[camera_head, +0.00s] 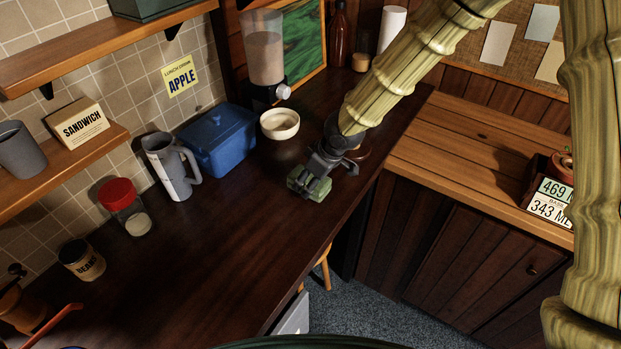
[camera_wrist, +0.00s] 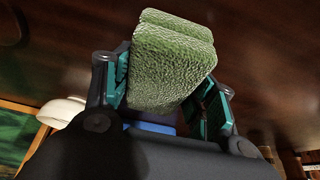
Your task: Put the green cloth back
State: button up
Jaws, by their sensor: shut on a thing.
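The green cloth (camera_head: 310,185) is a folded, textured green block. It also shows large in the wrist view (camera_wrist: 172,62), between the two fingers with their teal pads. My gripper (camera_head: 318,177) is shut on the cloth, over the dark wooden counter (camera_head: 215,265). In the wrist view my gripper (camera_wrist: 170,100) has one finger on each side of the cloth. I cannot tell whether the cloth touches the counter. The cloth's lower end is partly hidden by the gripper.
A white bowl (camera_head: 280,124), a blue lidded box (camera_head: 218,140) and a grey pitcher (camera_head: 171,165) stand behind and left of the gripper. A red-lidded jar (camera_head: 125,207) and a beans can (camera_head: 82,260) stand further left. The counter's front middle is clear.

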jog(key=shift+f, duration=0.3)
jog(key=shift+d+f, duration=0.1)
jog(key=o, duration=1)
jog(key=shift+s+d+r, duration=0.1)
jog(key=shift+d+r, duration=0.05)
jog(key=shift+r, duration=0.55)
jog(key=b+v, duration=0.1)
jog(key=v, duration=0.9)
jog(key=shift+s+d+r+b, duration=0.2)
jog(key=shift+s+r+b, duration=0.05)
jog(key=shift+r+b, duration=0.1)
